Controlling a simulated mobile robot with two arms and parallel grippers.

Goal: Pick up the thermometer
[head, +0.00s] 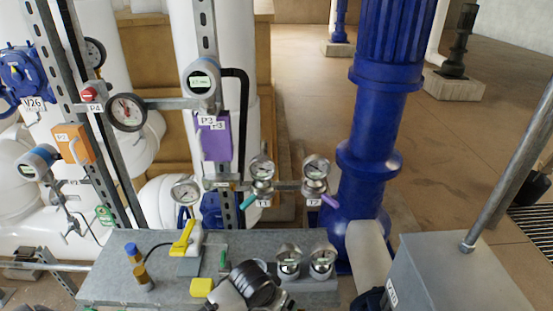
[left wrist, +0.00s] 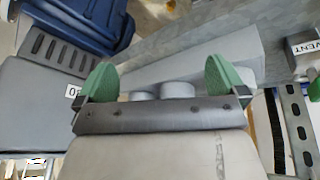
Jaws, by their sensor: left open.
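A yellow hand-held device (head: 183,238), which I take to be the thermometer, lies on the grey bench (head: 110,285) in the head view. It is tilted, with a grey base beneath and a black cable running left. I do not make it out in the left wrist view. My left gripper (left wrist: 163,80) shows in the left wrist view, with two green fingertips wide apart. It is open and I see nothing held between them. In the head view, black and white arm parts show at the bottom centre, but I cannot make out fingertips. My right gripper is not in view.
A yellow block (head: 202,287) and a blue-and-brown cylinder (head: 140,268) stand on the bench. Gauges (head: 289,262) stand at its right. A thick blue pipe (head: 375,130) rises behind, and a grey box (head: 455,275) fills the lower right. Brown floor is open at the upper right.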

